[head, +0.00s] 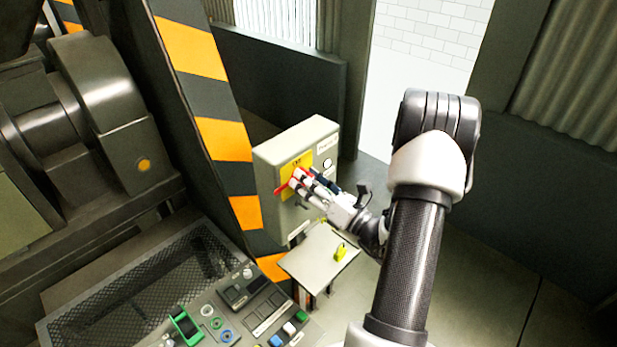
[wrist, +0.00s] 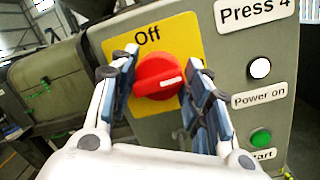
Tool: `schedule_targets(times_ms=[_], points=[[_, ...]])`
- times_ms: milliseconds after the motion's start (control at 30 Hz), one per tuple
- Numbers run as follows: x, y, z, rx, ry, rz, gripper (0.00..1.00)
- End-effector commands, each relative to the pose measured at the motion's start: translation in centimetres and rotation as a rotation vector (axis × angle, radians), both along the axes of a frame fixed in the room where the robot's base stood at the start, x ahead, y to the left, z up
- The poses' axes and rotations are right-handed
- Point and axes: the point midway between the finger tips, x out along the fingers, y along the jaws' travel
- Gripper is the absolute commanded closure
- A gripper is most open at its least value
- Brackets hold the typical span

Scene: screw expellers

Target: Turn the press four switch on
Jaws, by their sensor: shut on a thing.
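The press four switch is a red rotary knob (wrist: 157,72) on a yellow plate (wrist: 118,45) marked "Off" at its top. It sits on the front of a grey control box (head: 285,148) labelled "Press 4". A white mark on the knob points right and slightly up in the wrist view. My gripper (head: 304,181) reaches the box from the right in the head view. Its two blue-padded fingers (wrist: 160,82) are shut on the knob, one on each side. In the head view the fingers hide part of the knob.
Right of the knob are a white round "Power on" lamp (wrist: 260,68) and a green "Start" button (wrist: 261,138). Below the box is a small shelf (head: 310,258) with a yellow object (head: 341,252). A striped post (head: 222,140) stands close left of the box.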

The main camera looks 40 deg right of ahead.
Motion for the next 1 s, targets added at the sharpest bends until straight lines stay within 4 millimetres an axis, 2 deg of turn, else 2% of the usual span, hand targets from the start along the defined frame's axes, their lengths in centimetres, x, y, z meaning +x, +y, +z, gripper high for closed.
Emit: schedule_targets(times_ms=[667, 700, 1000], points=[[0.0, 0.01, -0.07, 0.067, 0.006, 0.0, 0.8], [0.0, 0.01, -0.07, 0.067, 0.006, 0.0, 0.56], [0.0, 0.01, -0.07, 0.065, 0.005, 0.0, 0.37]])
